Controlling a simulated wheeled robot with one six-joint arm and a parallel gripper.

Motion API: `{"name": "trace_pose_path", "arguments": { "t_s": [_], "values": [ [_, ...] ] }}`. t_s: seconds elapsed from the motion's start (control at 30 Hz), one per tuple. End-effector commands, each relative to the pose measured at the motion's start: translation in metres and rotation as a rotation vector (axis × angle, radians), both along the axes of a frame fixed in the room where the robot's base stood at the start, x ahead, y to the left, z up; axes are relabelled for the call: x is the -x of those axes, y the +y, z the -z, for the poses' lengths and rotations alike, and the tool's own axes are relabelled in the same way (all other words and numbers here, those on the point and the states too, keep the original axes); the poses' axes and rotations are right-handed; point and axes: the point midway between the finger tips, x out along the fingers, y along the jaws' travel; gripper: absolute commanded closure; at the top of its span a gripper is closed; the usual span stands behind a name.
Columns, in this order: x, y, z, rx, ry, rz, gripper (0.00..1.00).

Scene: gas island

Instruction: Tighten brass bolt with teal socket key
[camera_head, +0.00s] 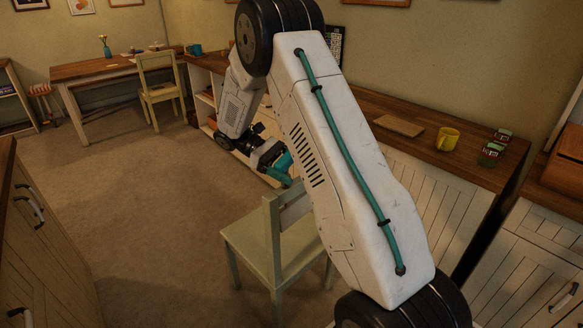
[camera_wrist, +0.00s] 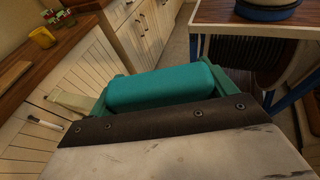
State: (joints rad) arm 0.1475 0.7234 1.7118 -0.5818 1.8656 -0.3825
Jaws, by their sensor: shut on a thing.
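My gripper (camera_head: 277,160) is small and partly hidden by my arm in the head view, held out over the floor beyond the pale green chair. It is shut on the teal socket key (camera_wrist: 160,86), whose rounded teal body lies across the front of my gripper in the wrist view. A teal part of the key (camera_head: 284,163) also shows in the head view. The key's socket end cannot be made out. I do not see the brass bolt in either view.
A pale green chair (camera_head: 262,240) stands close below my arm. A wooden-topped stand (camera_wrist: 290,32) is upper right in the wrist view. Open floor lies left.

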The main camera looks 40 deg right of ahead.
Motion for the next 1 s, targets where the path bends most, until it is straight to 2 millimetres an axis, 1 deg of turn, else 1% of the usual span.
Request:
{"name": "trace_pose_path", "arguments": {
  "t_s": [0.1,0.2,0.47,0.53,0.7,0.93,0.97,1.0],
  "values": [
    [0.0007,0.0007,0.0013,-0.003,0.0,0.139,0.44],
    [0.0015,0.0027,0.0013,-0.002,0.001,0.217,0.44],
    [0.0017,0.0036,0.001,-0.002,0.002,0.231,0.44],
    [0.0017,0.0033,0.0011,-0.001,0.001,0.274,0.44],
    [0.0024,0.0065,0.0014,-0.003,-0.001,0.452,0.44],
    [0.0028,0.008,0.0016,-0.002,-0.001,0.477,0.44],
    [0.0029,0.0079,0.0018,-0.003,0.0,0.477,0.14],
    [0.0028,0.008,0.0017,-0.002,0.0,0.476,0.03]
  ]
}}
